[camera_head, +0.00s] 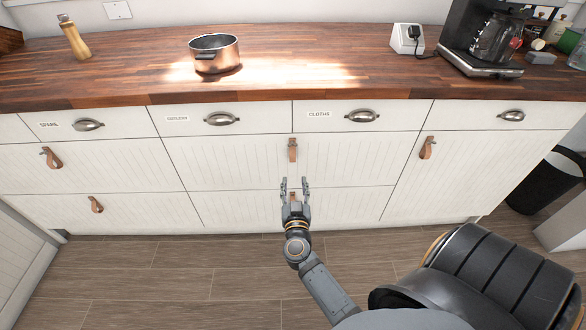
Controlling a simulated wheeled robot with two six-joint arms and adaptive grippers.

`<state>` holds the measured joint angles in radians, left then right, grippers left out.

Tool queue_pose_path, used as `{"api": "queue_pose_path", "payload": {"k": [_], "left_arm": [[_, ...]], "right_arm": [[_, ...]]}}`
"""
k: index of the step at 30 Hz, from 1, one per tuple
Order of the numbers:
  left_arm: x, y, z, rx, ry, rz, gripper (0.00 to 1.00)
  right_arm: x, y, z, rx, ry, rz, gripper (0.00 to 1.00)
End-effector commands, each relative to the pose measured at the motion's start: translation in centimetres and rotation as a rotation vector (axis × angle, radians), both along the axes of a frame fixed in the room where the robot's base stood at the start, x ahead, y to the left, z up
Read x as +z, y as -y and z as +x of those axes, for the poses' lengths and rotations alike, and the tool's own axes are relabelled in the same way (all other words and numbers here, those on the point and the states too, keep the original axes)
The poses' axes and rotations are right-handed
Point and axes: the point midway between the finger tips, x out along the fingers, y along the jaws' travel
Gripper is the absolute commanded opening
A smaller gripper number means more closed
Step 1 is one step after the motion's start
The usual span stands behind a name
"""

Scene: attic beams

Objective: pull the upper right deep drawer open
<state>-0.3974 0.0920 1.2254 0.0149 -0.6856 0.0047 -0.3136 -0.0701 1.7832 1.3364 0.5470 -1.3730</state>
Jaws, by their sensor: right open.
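The upper right deep drawer (355,160) is a white grooved front in the middle of the cabinet, below the shallow drawers. It looks shut, flush with its neighbours. Its brown leather strap pull (292,150) hangs near the top middle of the front. My right gripper (294,184) is open, its two fingers pointing up toward the cabinet. In the picture it is just below the strap, apart from it, near the seam above the lower deep drawer (235,208). The gripper partly hides the lower drawer's strap. My left gripper is not in view.
Shallow drawers with metal cup pulls (362,116) run above. A wooden countertop (130,85) holds a copper pot (214,53), a pepper mill (74,38) and a coffee maker (490,40). A black bin (545,182) stands at right. The plank floor (150,270) before the cabinet is clear.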

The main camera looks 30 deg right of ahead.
Motion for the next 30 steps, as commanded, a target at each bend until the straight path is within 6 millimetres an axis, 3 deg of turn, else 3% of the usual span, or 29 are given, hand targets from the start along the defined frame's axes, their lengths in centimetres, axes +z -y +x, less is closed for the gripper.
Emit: {"api": "queue_pose_path", "payload": {"k": [15,26,30], "left_arm": [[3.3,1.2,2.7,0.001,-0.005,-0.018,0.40],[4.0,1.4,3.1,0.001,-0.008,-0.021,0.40],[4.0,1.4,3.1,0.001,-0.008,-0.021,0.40]], "right_arm": [[-0.1,4.8,7.9,0.004,0.000,-0.004,0.43],[0.0,5.2,8.6,0.004,-0.002,-0.002,0.43],[0.0,5.2,8.6,0.004,-0.002,-0.001,0.27]]}}
